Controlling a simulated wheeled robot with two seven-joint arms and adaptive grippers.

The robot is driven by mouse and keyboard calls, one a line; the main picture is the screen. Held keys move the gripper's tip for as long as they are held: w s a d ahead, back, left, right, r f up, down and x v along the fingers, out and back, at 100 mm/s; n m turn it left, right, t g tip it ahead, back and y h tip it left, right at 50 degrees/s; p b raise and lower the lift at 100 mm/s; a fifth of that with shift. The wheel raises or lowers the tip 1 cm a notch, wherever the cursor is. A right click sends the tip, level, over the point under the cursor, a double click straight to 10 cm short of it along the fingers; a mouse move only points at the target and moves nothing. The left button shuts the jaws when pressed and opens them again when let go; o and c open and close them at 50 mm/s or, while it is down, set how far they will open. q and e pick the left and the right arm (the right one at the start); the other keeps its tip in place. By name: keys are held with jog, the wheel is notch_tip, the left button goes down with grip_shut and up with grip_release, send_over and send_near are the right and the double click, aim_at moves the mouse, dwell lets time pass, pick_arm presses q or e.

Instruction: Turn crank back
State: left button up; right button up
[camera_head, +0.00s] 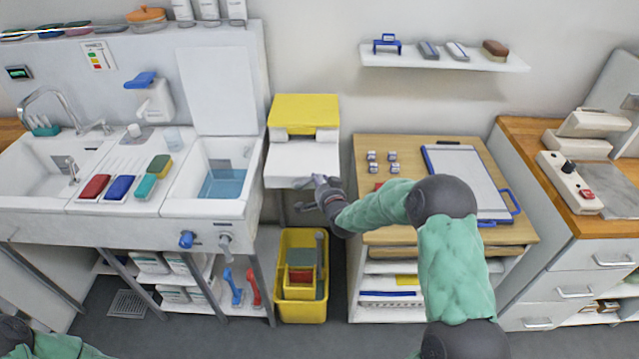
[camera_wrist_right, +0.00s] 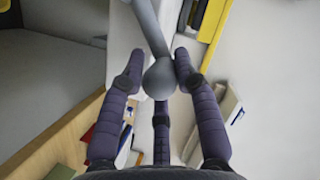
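The crank has a grey arm and a rounded grey knob (camera_wrist_right: 159,77), seen in the right wrist view. My right gripper (camera_wrist_right: 158,66) has its dark padded fingers on both sides of the knob, bent in close against it, with a third finger below. In the head view the right gripper (camera_head: 322,186) is at the front right of a white machine with a yellow top (camera_head: 304,112). There the hand and sleeve hide most of the crank. My left gripper is out of view; only part of the left arm shows at the bottom left.
A yellow bin (camera_head: 302,308) stands on the floor below the machine. A sink unit (camera_head: 205,207) is close on the left. A wooden-topped table (camera_head: 395,222) with a clipboard (camera_head: 465,180) is close on the right. A wall shelf (camera_head: 445,58) hangs above it.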

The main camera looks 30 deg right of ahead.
jog(key=shift+a+f, duration=0.1)
jog(key=shift+a, duration=0.25)
grip_shut()
jog(key=shift+w+a+r+n+g+p, duration=0.15)
jog(key=shift+a+r+n+g+p, duration=0.35)
jog(key=shift+p, duration=0.4)
jog(key=w+a+n+g+h+p, duration=0.1)
jog(key=w+a+n+h+p, duration=0.1)
jog(key=a+n+p, duration=0.1)
jog(key=w+a+f+n+g+h+p, duration=0.1)
jog(key=w+a+n+h+p, duration=0.1)
jog(key=n+p, duration=0.3)
jog(key=w+a+n+g+h+p, duration=0.2)
jog(key=a+n+h+p, duration=0.2)
jog(key=a+n+p, duration=0.1)
jog(key=shift+w+a+f, duration=0.1)
jog(key=shift+f, duration=0.15)
jog(key=shift+a+f, duration=0.1)
jog(key=shift+f, duration=0.05)
jog(key=shift+a+f, duration=0.1)
jog(key=shift+f, duration=0.05)
jog(key=o, duration=1)
grip_release()
jog(key=shift+w, duration=0.1)
